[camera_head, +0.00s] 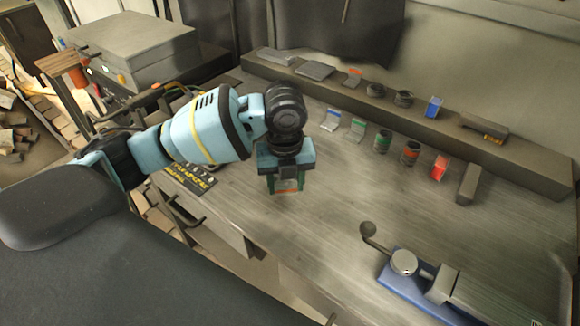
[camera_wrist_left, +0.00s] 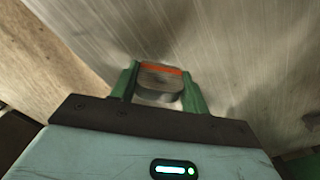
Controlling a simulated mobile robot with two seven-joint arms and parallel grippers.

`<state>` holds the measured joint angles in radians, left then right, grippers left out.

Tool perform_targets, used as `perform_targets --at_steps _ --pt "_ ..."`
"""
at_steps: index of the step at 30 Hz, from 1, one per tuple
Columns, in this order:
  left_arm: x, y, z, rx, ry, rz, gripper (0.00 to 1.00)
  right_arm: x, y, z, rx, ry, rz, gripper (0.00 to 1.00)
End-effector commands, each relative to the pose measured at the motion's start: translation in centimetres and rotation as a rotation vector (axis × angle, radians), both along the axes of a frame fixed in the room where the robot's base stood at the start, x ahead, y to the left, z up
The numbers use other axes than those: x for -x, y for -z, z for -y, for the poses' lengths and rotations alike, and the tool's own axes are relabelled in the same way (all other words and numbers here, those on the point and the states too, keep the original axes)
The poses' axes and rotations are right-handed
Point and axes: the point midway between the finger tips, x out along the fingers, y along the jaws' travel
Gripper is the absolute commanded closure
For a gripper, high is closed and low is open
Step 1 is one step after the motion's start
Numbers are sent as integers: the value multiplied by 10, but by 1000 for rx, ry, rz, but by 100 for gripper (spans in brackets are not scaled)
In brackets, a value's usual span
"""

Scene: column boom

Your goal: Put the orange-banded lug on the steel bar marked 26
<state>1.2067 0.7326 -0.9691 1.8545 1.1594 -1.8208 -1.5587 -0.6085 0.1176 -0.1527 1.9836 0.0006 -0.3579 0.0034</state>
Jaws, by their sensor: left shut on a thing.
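My left gripper (camera_head: 286,188) hangs over the left part of the workbench, pointing down. Its green fingers are shut on the orange-banded lug, a small grey metal piece with an orange band, seen between the fingertips in the left wrist view (camera_wrist_left: 160,82). In the head view the lug is mostly hidden by the fingers. Beneath it is bare bench top. A plain grey bar (camera_head: 467,184) stands at the right end of the front row of parts; I cannot read any number on it. No mark 26 is legible anywhere. My right gripper is not in view.
A blue clamp fixture (camera_head: 410,285) sits front right. A dark yellow-marked panel (camera_head: 190,180) lies left. The bench middle is clear.

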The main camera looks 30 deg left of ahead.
Motion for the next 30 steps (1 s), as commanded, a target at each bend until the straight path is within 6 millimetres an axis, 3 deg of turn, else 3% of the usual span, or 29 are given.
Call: perform_targets --at_steps 6,12,19,30 --pt "47 -6 14 1 4 3 90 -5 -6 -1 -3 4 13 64" --pt "74 -8 22 1 2 2 90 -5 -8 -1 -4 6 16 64" --pt "87 -9 25 1 0 1 90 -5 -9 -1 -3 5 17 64" --pt "87 -9 26 1 -1 1 90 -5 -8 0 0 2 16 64"
